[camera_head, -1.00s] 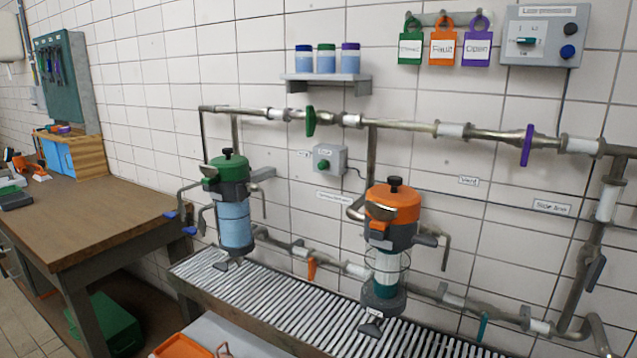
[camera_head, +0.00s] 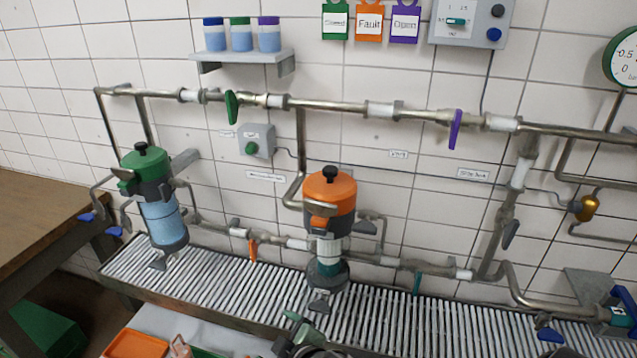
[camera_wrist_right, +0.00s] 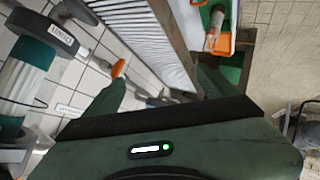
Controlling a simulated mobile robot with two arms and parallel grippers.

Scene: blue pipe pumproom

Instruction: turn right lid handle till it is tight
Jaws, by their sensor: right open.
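The left unit (camera_head: 160,210) has a green lid (camera_head: 142,160). My right gripper (camera_head: 298,323) is low at the bottom edge, in front of and below the orange-lidded unit, apart from it. In the right wrist view its green fingers (camera_wrist_right: 162,78) are spread with nothing between them. The lid is not clearly seen there. My left gripper is not in view.
The slatted grate (camera_head: 215,285) runs under both units. A pale cart with an orange tray (camera_head: 137,344) is at the bottom. Pipes with a green valve handle (camera_head: 231,107) and a purple one (camera_head: 455,128) cross the wall behind. A brown workbench (camera_head: 40,225) is at left.

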